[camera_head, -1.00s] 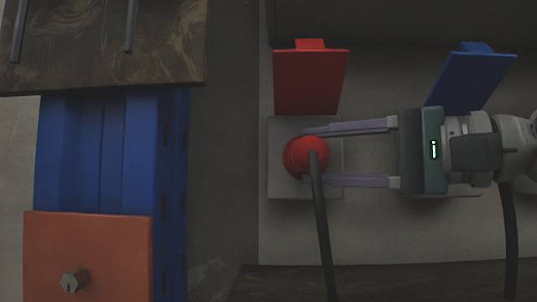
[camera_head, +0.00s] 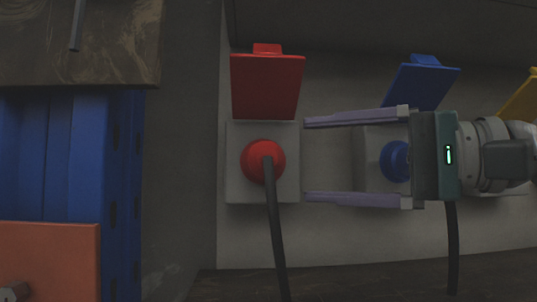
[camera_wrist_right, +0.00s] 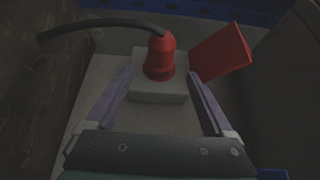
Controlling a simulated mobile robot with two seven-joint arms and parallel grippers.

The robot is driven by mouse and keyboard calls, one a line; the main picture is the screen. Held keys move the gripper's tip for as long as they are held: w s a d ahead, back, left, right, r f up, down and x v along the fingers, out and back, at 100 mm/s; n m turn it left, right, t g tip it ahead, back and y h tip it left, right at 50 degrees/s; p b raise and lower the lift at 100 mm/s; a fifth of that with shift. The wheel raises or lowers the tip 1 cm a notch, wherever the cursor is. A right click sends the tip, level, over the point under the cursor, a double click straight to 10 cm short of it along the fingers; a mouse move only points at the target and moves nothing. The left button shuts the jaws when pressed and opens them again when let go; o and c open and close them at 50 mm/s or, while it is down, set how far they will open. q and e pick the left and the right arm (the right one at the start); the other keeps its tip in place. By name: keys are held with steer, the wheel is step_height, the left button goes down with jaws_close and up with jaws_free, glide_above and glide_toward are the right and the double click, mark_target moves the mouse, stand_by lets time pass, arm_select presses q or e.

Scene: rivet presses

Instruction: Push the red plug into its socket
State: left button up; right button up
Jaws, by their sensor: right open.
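The red plug (camera_head: 262,161) sits at the front of its pale socket box (camera_head: 234,190), with a dark cable hanging down from it. The red cover flap (camera_head: 267,86) stands open above. In the right wrist view the red plug (camera_wrist_right: 160,60) stands upright on the socket box (camera_wrist_right: 158,97), with the red flap (camera_wrist_right: 221,53) to its right. My right gripper (camera_head: 304,160) is open and empty, its fingertips just right of the red plug and apart from it. How deep the plug sits cannot be told. My left gripper is not in view.
A blue plug (camera_head: 396,161) with a raised blue flap (camera_head: 420,86) is partly behind my right gripper. A yellow flap (camera_head: 521,98) shows at the right edge. A blue post (camera_head: 68,160) and an orange box (camera_head: 50,258) stand at left.

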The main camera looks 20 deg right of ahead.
steer(key=shift+v, duration=2.2)
